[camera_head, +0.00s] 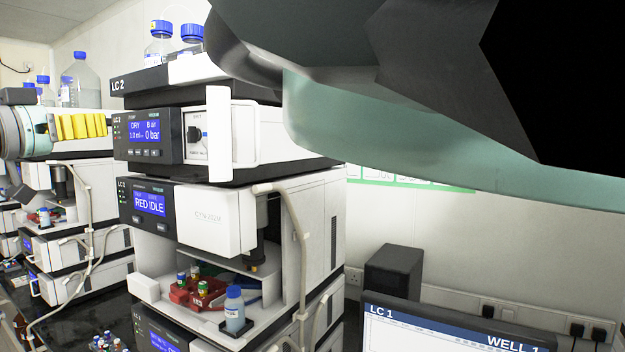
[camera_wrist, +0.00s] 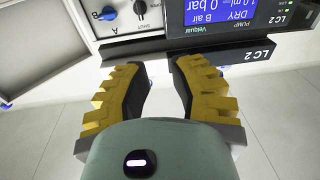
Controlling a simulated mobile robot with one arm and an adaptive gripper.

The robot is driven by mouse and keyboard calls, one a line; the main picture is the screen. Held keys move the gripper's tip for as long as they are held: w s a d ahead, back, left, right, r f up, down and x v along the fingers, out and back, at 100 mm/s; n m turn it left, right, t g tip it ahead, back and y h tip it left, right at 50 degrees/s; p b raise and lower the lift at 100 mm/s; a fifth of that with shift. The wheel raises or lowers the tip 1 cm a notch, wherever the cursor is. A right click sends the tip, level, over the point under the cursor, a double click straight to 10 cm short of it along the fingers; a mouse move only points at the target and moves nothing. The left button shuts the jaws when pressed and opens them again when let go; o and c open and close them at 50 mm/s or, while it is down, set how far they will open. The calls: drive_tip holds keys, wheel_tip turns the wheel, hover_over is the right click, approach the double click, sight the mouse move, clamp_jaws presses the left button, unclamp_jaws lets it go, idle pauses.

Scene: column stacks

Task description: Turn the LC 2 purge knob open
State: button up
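The LC 2 pump module (camera_head: 148,138) sits near the top of the stack, its blue display reading DRY and 0 bar. A black knob (camera_head: 193,133) is on its white front panel, beside a white door (camera_head: 219,134) that stands swung out. In the wrist view, upside down, the panel shows a black knob (camera_wrist: 139,8) and a blue knob (camera_wrist: 108,13); I cannot tell which is the purge knob. My gripper (camera_wrist: 160,66), with yellow fingers, is open and empty, apart from the panel. In the head view its yellow fingers (camera_head: 82,126) are left of the stack.
Blue-capped bottles (camera_head: 160,45) stand on top. A monitor (camera_head: 440,330) is at the lower right. The swung-out door (camera_wrist: 40,35) borders the knob panel.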

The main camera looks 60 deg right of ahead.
drive_tip(key=s+d+f+m+g, duration=0.1)
drive_tip(key=s+d+g, duration=0.1)
drive_tip(key=p, duration=0.7)
approach(188, 133)
drive_tip(key=shift+y, duration=0.3)
drive_tip(key=d, duration=0.8)
drive_tip(key=shift+w+d+r, duration=0.2)
drive_tip(key=shift+r, duration=0.2)
drive_tip(key=shift+d+f+p, duration=0.15)
drive_tip(key=shift+d+p, duration=0.2)
drive_tip(key=shift+d, duration=0.4)
drive_tip(key=shift+o, duration=0.5)
clamp_jaws()
